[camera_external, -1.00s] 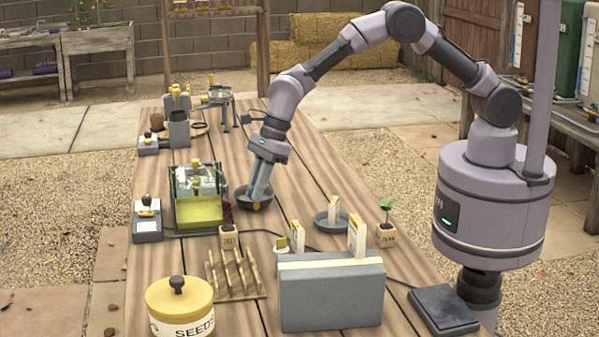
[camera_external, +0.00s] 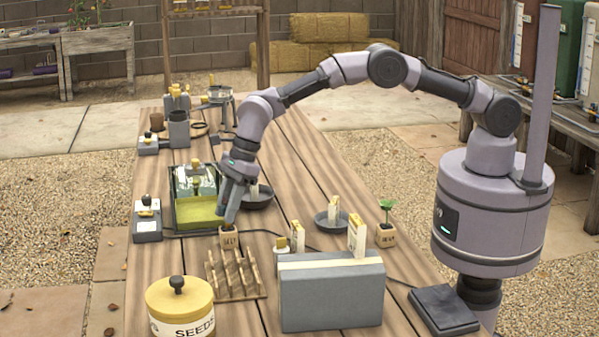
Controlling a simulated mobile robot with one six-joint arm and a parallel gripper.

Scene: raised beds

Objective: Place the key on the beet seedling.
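My gripper (camera_external: 230,221) points down at the top of a small wooden pot (camera_external: 229,241) left of the table's middle. Its fingers look close together, but whether they are shut on something cannot be told. A small orange-yellow bit shows at the pot's top by the fingertips. I cannot make out the key clearly. A second small wooden pot (camera_external: 386,238) with a green leafy seedling (camera_external: 387,207) stands at the right, apart from my gripper. The lettering on both pots is too small to read surely, so I cannot tell which is the beet.
A dark dish (camera_external: 264,203) with a tag stands just right of my gripper; another dish (camera_external: 322,222) stands further right. In front are a wooden rack (camera_external: 243,294), a grey box (camera_external: 331,300) and a yellow seed tin (camera_external: 180,313). A yellow-green tray (camera_external: 197,217) lies left.

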